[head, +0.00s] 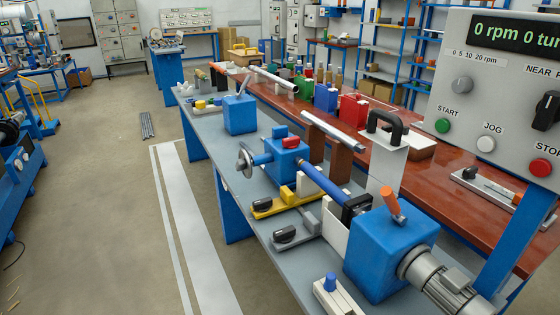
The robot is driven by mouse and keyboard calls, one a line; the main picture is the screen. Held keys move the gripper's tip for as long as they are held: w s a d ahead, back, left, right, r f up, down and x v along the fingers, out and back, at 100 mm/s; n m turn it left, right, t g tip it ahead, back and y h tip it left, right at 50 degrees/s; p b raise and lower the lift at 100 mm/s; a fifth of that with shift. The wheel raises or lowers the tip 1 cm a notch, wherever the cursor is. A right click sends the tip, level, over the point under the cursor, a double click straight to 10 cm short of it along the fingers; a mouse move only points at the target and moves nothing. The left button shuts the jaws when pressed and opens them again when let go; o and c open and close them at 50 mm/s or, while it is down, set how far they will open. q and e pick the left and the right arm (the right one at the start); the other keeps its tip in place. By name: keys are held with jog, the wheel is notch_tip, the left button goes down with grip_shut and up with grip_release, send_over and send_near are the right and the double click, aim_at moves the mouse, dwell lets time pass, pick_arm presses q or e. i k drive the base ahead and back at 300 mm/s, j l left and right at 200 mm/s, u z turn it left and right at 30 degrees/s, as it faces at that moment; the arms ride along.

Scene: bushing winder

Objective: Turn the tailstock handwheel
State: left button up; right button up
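The tailstock handwheel (245,161) is a grey metal wheel at the left end of the tailstock, near the middle of the head view. The tailstock (286,160) is a blue block with a red part on top, standing on the grey bench. A blue bar (322,181) runs from the tailstock to a black chuck (356,207) by the large blue headstock (388,250). Neither of my grippers shows in the head view. Nothing is seen touching the handwheel.
The grey bench (222,150) bears a blue box (240,115) behind the handwheel and a yellow-based block (275,207) in front. A control panel (500,100) reading 0 rpm stands at right.

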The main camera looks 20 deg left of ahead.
aim_at(244, 163)
jog(key=i+j+z, duration=0.2)
jog(key=j+z, duration=0.2)
jog(key=j, duration=0.35)
jog(key=j+z, duration=0.35)
jog(key=j, duration=0.35)
jog(key=j+z, duration=0.4)
jog(key=j, duration=0.4)
